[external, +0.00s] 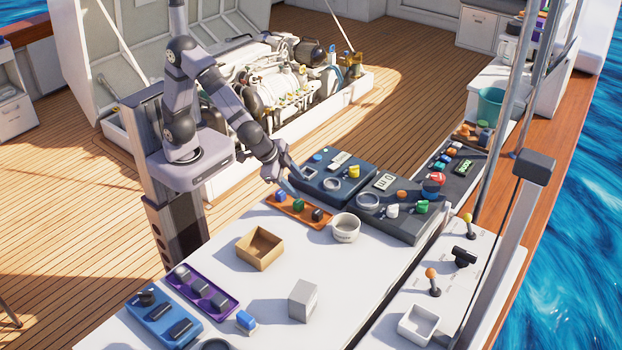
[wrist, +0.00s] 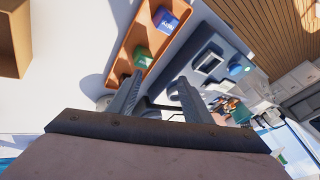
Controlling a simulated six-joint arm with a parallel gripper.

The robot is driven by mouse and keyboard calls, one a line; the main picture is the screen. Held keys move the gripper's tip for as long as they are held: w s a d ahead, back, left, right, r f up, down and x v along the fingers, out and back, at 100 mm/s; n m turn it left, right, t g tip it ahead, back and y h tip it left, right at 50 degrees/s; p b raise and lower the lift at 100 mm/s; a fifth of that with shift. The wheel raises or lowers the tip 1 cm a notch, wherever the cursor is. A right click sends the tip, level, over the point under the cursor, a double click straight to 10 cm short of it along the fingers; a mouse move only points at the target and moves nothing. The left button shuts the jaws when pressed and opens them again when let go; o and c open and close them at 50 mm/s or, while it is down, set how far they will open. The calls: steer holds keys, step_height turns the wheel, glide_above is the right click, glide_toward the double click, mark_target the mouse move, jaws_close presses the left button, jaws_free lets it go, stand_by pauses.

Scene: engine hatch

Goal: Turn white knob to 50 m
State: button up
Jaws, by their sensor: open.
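The white knob (external: 392,210) stands on the front of the dark grey right-hand panel (external: 415,228), beside a green knob. A small display (external: 384,181) sits at the back of that panel; it seems to show a 0 and a letter, too small to read surely. My gripper (external: 289,181) is open and empty, above the area between the orange tray and the left-hand dark panel, well left of the white knob. In the wrist view my gripper's two fingers (wrist: 158,92) are apart with nothing between them. I cannot make out the white knob there.
An orange tray (external: 292,217) holds several coloured blocks. A white round bowl (external: 345,228), a cardboard box (external: 247,255) and a grey cube (external: 302,301) stand on the white table. The left-hand dark panel (external: 318,192) has a yellow knob (external: 353,171).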

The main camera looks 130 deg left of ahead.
mark_target(386, 215)
steer(key=w+a+n+t+y+b, duration=0.1)
steer(key=w, duration=0.3)
steer(key=w+a+f+t+b, duration=0.1)
steer(key=w+a+b, duration=0.1)
steer(key=w, duration=0.2)
steer(key=w+a+n+t+y+b, duration=0.1)
steer(key=w+b, duration=0.1)
steer(key=w, duration=0.2)
steer(key=shift+w+a+f+n+y, duration=0.2)
steer(key=shift+a+f+n+y, duration=0.05)
steer(key=shift+f+n+y, duration=0.1)
steer(key=w+t+b, duration=0.1)
steer(key=w, duration=0.2)
steer(key=w+n+t+b, duration=0.1)
steer(key=w, duration=0.2)
steer(key=w+a+r+t+y+b, duration=0.1)
steer(key=w, duration=0.2)
steer(key=shift+w+r+n+t+b, duration=0.1)
steer(key=shift+w+n+t+b, duration=0.2)
steer(key=shift+n+b, duration=0.05)
steer(key=shift+r+p+x, duration=0.1)
steer(key=shift+p+x, duration=0.8)
steer(key=shift+x, duration=0.95)
steer(key=shift+r+p+x, duration=0.15)
steer(key=shift+p+x, duration=0.7)
steer(key=shift+x, duration=0.95)
steer(key=shift+w, duration=0.2)
steer(key=shift+c, duration=0.6)
steer(key=c, duration=0.9)
